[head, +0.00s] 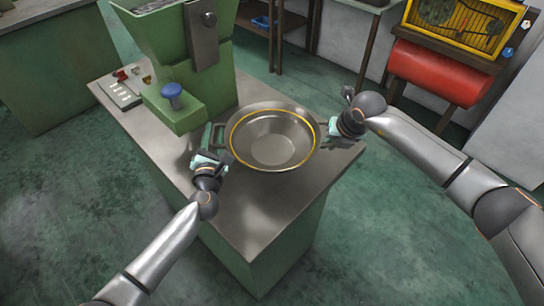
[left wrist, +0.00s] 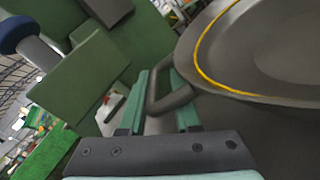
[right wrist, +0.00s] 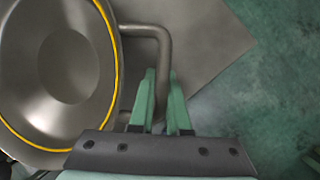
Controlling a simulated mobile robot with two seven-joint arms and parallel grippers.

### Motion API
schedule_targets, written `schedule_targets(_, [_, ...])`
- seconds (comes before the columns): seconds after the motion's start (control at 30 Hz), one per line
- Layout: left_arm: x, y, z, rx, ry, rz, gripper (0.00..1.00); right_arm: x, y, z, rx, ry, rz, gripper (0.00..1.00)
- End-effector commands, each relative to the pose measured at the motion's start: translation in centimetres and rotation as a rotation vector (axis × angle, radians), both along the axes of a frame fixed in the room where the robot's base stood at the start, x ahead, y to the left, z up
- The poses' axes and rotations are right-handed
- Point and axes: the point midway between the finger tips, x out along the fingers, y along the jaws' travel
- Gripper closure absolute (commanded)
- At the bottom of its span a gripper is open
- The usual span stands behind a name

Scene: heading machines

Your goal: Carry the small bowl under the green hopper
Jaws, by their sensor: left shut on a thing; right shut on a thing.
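The small bowl (head: 272,139) is grey metal with a yellow ring near its rim and a handle on each side. It is at the metal-topped green bench, in front of the green hopper (head: 165,35) and to the right of its spout. My left gripper (head: 212,145) is shut on the bowl's left handle (left wrist: 172,100). My right gripper (head: 333,127) is shut on the right handle (right wrist: 160,50). The bowl looks level and empty. I cannot tell whether its base touches the bench top.
A blue knob (head: 172,91) sits on the hopper's green spout block (head: 178,115). A small switch panel (head: 122,93) lies to its left on the bench top (head: 255,210). A red cylinder (head: 438,72) and a yellow-framed cage (head: 462,22) stand at the back right. The bench's front part is clear.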

Motion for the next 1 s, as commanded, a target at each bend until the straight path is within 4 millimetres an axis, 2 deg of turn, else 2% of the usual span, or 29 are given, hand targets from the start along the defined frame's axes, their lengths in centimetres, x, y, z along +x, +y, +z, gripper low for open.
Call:
schedule_targets(0.03, [0.0, -0.7, 0.3, -0.010, -0.006, -0.016, 1.00, -0.2, 0.8, 0.2, 0.012, -0.001, 0.013, 1.00])
schedule_targets(0.57, [0.0, -0.7, 0.3, -0.010, -0.006, -0.016, 1.00, -0.2, 0.8, 0.1, 0.012, -0.001, 0.013, 1.00])
schedule_targets(1.0, [0.0, -0.7, -1.4, -0.010, -0.006, -0.016, 1.00, -0.2, 0.8, -1.6, 0.012, -0.001, 0.013, 1.00])
